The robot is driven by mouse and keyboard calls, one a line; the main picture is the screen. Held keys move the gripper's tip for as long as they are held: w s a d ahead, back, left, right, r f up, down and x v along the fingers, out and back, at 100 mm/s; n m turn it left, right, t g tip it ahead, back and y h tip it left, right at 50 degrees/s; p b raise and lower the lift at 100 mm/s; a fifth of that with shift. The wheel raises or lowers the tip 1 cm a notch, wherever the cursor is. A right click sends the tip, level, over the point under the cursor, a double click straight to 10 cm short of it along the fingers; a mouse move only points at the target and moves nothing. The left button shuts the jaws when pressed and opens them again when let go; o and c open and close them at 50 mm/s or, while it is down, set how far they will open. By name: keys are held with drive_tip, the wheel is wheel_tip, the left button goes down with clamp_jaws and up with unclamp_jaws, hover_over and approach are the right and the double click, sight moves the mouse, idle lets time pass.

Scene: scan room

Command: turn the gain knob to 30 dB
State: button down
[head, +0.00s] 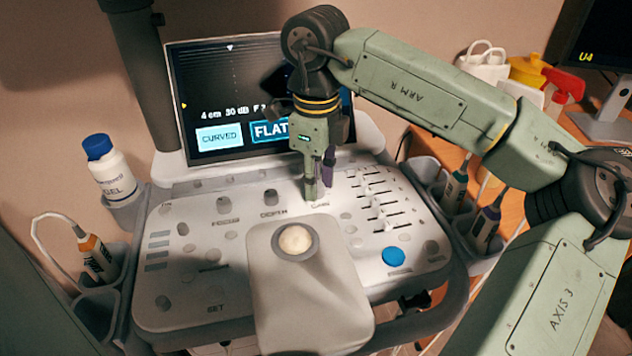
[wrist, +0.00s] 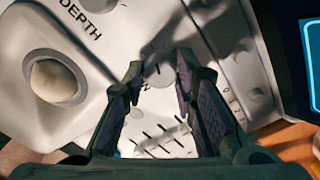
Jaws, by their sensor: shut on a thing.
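My gripper (head: 319,190) points down at the console panel (head: 190,260), just behind the partly covered GAIN label. In the wrist view, the two fingers of my gripper (wrist: 160,74) stand on either side of the pale gain knob (wrist: 157,77) and are shut on it. In the head view the fingers hide most of the knob, and its pointer is too small to read. The screen (head: 215,70) reads "4 cm", "30 dB" and a cut-off third value that starts with F. My gripper covers the right part of that line.
The depth knob (head: 270,197) and focus knob (head: 224,205) stand left of my gripper. Several sliders (head: 378,205) are close on its right. A trackball (head: 296,239) and a blue button (head: 393,257) are in front. A gel bottle (head: 112,172) stands at the left.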

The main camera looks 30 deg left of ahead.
drive_tip(key=shift+n, duration=0.6)
drive_tip(key=c, duration=1.3)
unclamp_jaws()
wheel_tip(320, 180, up, 12)
